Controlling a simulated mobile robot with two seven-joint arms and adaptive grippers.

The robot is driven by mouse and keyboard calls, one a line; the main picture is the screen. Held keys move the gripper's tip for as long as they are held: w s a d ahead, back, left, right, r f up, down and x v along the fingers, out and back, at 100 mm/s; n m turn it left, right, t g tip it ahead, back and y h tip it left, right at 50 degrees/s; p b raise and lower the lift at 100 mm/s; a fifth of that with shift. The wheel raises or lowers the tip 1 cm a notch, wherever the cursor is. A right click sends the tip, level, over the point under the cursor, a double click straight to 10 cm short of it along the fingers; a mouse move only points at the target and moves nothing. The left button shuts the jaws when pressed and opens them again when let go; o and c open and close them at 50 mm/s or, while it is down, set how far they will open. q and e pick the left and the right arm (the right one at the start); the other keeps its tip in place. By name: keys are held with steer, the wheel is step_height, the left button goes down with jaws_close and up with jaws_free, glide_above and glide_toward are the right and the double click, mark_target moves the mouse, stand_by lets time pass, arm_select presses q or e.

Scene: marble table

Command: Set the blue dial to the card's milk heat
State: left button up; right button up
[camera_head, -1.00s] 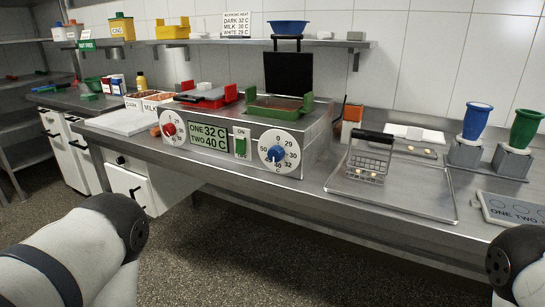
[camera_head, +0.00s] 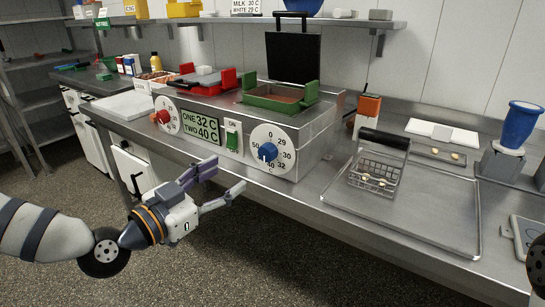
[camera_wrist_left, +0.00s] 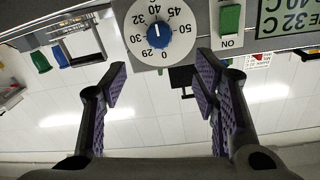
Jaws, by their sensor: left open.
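The blue dial (camera_head: 267,152) is a blue knob on a white numbered disc, on the front right of the metal warmer. In the left wrist view the dial (camera_wrist_left: 157,36) appears upside down, its pale mark toward 40. The display (camera_head: 201,126) reads ONE 32 C and TWO 40 C. The card (camera_head: 245,6) on the shelf shows MILK 30 C and WHITE 29 C; its top is cut off. My left gripper (camera_head: 227,175) is open and empty, in front of the warmer, below and left of the dial, not touching it. My right gripper is out of view.
A red dial (camera_head: 161,117) sits at the left of the same panel, and a green ON switch (camera_head: 233,137) lies between the dials. A metal tray (camera_head: 400,214) with a wire basket (camera_head: 376,170) stands to the right. The space before the panel is free.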

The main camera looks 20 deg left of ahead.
mark_target(264, 154)
arm_select(q)
steer(key=x, duration=0.3)
steer(key=b+x, duration=0.1)
steer(key=x, duration=0.3)
steer(key=b+x, duration=0.1)
steer(key=x, duration=0.2)
steer(key=shift+w+d+f, duration=0.1)
steer(key=shift+w+f, duration=0.05)
steer(key=shift+f, duration=0.15)
steer(key=shift+w+d+r, duration=0.15)
steer(key=shift+w, duration=0.3)
steer(key=c, duration=1.2)
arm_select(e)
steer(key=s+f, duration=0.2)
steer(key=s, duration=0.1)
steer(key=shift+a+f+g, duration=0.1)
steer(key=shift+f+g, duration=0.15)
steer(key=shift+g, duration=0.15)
